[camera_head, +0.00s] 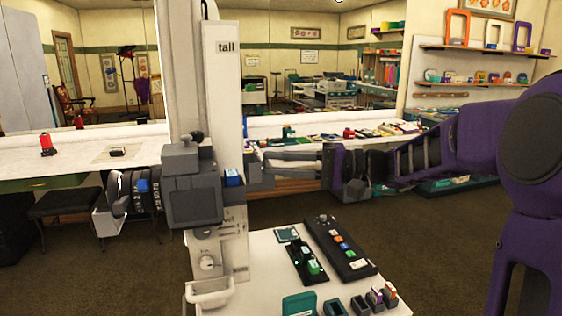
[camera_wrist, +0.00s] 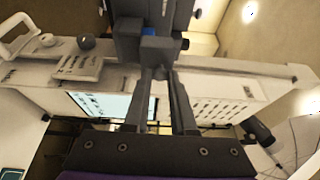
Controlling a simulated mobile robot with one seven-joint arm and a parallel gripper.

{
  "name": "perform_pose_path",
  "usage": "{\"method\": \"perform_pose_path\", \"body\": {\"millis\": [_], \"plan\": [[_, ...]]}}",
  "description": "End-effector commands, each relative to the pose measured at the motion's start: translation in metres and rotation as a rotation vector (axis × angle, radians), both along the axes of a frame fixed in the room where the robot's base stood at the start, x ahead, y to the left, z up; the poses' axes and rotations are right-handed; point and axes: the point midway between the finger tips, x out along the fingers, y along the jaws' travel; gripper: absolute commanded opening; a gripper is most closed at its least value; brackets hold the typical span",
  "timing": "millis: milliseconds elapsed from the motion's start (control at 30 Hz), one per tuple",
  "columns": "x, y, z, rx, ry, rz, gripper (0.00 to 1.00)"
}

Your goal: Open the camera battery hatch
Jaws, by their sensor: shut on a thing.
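The dark grey camera (camera_head: 192,200) is mounted at the front of a tall white column, with its flat face toward me. A small blue block (camera_head: 233,177) shows at its right side; I cannot tell whether it is the battery. My gripper (camera_head: 270,167) reaches in from the right, beside the camera. In the wrist view its two fingers (camera_wrist: 160,76) close on a small grey block (camera_wrist: 158,44) at the camera's side. This block seems to be the battery hatch. The fingers partly hide it, and how far the hatch stands open is unclear.
The white column (camera_head: 228,110) marked "tall" stands behind the camera. A white table (camera_head: 265,248) below holds dark trays and small coloured parts. A white bin (camera_head: 208,292) hangs at the column's foot. A long counter (camera_head: 75,148) runs behind; brown floor lies between.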

Motion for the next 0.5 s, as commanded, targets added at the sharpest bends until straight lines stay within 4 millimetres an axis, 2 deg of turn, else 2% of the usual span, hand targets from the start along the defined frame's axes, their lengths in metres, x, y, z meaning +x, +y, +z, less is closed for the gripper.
{"method": "perform_pose_path", "body": {"millis": [233, 267, 300, 400, 500], "plan": [[-0.0001, 0.0004, -0.0002, 0.0, -0.001, 0.001, 0.0], [-0.0001, 0.0004, -0.0002, 0.0, -0.001, 0.001, 0.26], [-0.0001, 0.0004, -0.0002, 0.0, -0.001, 0.001, 0.33], [-0.0001, 0.0003, -0.0003, 0.0, -0.001, 0.001, 0.51], [-0.0001, 0.0003, -0.0003, 0.001, 0.0, 0.001, 0.54]]}}
